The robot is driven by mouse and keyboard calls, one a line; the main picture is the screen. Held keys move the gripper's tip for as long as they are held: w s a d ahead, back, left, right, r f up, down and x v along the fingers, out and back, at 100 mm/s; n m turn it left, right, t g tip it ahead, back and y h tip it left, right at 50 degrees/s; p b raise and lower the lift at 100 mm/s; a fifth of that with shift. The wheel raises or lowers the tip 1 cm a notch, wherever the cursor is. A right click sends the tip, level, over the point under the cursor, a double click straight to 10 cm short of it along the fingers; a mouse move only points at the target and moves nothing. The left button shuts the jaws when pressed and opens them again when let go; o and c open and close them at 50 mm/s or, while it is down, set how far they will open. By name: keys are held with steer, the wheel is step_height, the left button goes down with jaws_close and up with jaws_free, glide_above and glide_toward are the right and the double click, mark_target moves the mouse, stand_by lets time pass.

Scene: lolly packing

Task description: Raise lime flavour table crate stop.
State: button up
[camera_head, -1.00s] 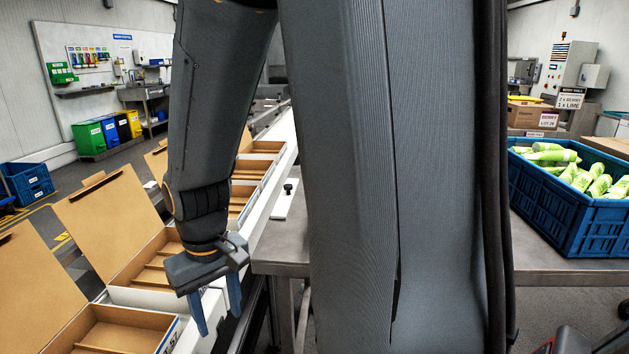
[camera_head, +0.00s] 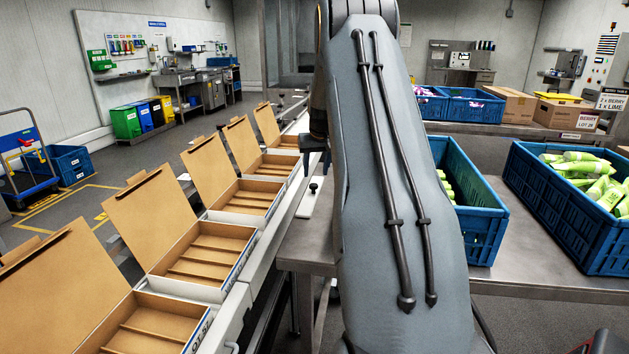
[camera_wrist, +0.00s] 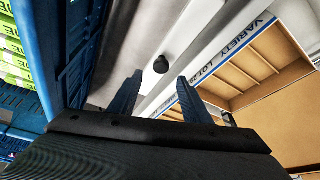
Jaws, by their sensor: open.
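A black knob (camera_head: 313,188) stands on a white plate (camera_head: 306,207) at the left edge of the steel table. I cannot tell whether it is the crate stop. My gripper (camera_head: 316,170) is open near the knob, partly behind my arm. In the wrist view my gripper (camera_wrist: 160,79) has its two blue fingers apart with nothing between them. The knob (camera_wrist: 161,64) shows just beyond the fingertips, apart from them. A blue crate with lime tubes (camera_head: 482,222) stands on the table, half hidden by my arm. Its wall also shows in the wrist view (camera_wrist: 76,50).
Open cardboard boxes (camera_head: 219,294) line the conveyor on the left. Another blue crate of lime tubes (camera_head: 560,212) stands at the table's right. Blue crates with purple items (camera_head: 470,107) and brown boxes (camera_head: 505,104) stand behind. Bare steel table (camera_head: 520,250) lies between the lime crates.

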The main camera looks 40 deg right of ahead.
mark_target(313, 184)
steer(key=p+x, duration=0.1)
steer(key=x, duration=0.5)
steer(key=shift+w+f+p, duration=0.15)
steer(key=shift+f+p, duration=0.15)
steer(key=c, duration=1)
